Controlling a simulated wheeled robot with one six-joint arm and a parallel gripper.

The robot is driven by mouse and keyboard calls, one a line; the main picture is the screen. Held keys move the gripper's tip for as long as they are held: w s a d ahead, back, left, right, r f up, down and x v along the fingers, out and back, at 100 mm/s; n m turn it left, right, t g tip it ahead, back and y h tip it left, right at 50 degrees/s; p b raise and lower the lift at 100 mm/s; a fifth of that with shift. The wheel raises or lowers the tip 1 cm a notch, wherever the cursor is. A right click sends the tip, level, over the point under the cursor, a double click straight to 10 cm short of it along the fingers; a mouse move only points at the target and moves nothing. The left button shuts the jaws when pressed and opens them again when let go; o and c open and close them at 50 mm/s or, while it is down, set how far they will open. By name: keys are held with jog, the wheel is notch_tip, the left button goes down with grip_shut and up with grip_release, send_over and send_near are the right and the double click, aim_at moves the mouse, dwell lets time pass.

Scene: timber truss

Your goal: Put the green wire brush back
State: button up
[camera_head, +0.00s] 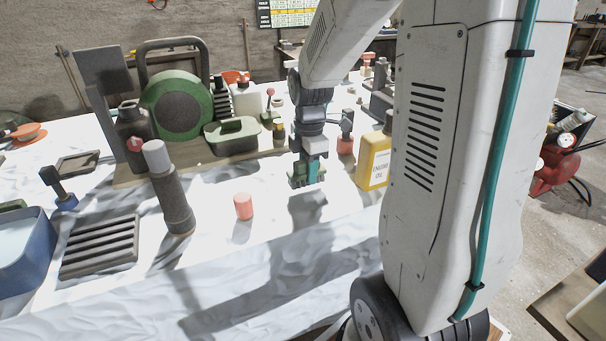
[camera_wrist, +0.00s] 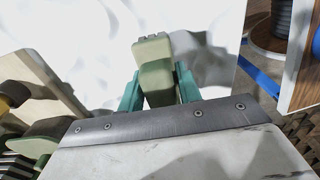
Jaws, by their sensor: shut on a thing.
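My gripper (camera_head: 306,172) hangs over the white-covered table, right of the middle. Its teal fingers also show in the wrist view (camera_wrist: 158,92). They are shut on a pale green block-shaped thing, which I take for the green wire brush (camera_wrist: 154,72). Its body lies between the fingers and a ridged end sticks out past them. In the head view the green brush (camera_head: 304,181) shows small and dark at the fingertips, above the white cloth. Its bristles are not clear in either view.
A dark slatted rack (camera_head: 101,246) and a blue bin (camera_head: 27,250) stand at the left. A grey bottle with a pale cap (camera_head: 172,195) and a red cylinder (camera_head: 243,207) stand left of my gripper. A yellow oil can (camera_head: 374,162) is close on its right. Cloth in front is clear.

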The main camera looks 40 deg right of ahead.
jog(key=shift+f, duration=1.1)
jog(key=shift+f, duration=0.15)
jog(key=o, duration=1)
jog(key=shift+c, duration=0.2)
notch_tip(320, 180, up, 12)
jog(key=shift+d, duration=0.15)
jog(key=s+a+r+m, duration=0.2)
jog(key=s+a+m, duration=0.5)
jog(key=s, duration=0.3)
jog(key=s+a+r+m+t, duration=0.1)
jog(key=s+a+m, duration=0.7)
jog(key=s, duration=0.1)
jog(key=shift+s+r, duration=0.35)
jog(key=shift+r, duration=0.05)
